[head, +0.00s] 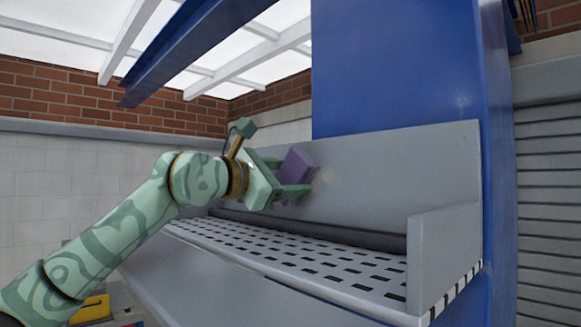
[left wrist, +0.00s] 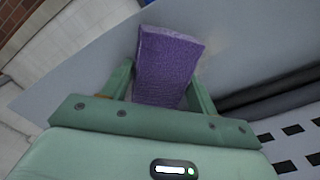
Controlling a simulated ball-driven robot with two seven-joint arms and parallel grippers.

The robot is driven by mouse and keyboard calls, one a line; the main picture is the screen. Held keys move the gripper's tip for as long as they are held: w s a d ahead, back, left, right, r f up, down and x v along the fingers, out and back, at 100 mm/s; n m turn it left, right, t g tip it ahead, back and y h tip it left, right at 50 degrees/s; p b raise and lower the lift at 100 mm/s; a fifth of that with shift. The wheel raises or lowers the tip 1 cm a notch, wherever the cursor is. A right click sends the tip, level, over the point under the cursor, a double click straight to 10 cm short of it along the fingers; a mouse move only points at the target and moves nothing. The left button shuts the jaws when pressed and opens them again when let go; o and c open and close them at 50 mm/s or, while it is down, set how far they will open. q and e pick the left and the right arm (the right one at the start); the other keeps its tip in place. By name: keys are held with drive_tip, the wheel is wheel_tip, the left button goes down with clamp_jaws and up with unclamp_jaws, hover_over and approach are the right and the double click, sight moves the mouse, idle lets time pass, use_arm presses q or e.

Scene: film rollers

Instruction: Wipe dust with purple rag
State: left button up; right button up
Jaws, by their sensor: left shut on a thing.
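The purple rag (head: 298,163) is a block-like piece held in my left gripper (head: 291,190), against or just in front of the grey upright panel (head: 390,170). In the left wrist view the rag (left wrist: 168,62) stands between the two green fingers of the gripper (left wrist: 165,88), which are shut on it. A faint brownish dust patch (head: 323,180) shows on the panel just right of the rag. I cannot tell whether the rag touches the panel. My right gripper is not in view.
Below the panel is a grey slotted bed (head: 290,257) with a raised side plate (head: 443,258) at its right end. A blue column (head: 410,60) rises behind the panel. A dark roller (left wrist: 265,92) lies along the panel's foot. A yellow object (head: 92,308) is at lower left.

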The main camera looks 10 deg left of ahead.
use_arm(q)
drive_tip(key=shift+w+a+f+p, duration=0.35)
drive_tip(key=shift+w+a, duration=0.15)
drive_tip(key=shift+w, duration=0.15)
drive_tip(key=shift+c, duration=0.5)
drive_tip(key=shift+w+a+f+p, duration=0.2)
drive_tip(key=shift+w+a+p, duration=0.4)
drive_tip(key=shift+w+a, duration=0.5)
drive_tip(key=shift+w+a+r+p, duration=0.1)
drive_tip(key=shift+a+r+p, duration=0.1)
drive_tip(key=shift+a+p, duration=0.4)
drive_tip(key=shift+w+a+p, duration=0.15)
drive_tip(key=shift+w+p, duration=0.1)
drive_tip(key=shift+p, duration=0.3)
drive_tip(key=shift+w+a, duration=0.25)
drive_tip(key=shift+a, duration=0.1)
drive_tip(key=shift+w+a+f+p, duration=0.2)
drive_tip(key=shift+w+a+p, duration=0.05)
drive_tip(key=shift+a+p, duration=0.1)
drive_tip(key=shift+d, duration=0.1)
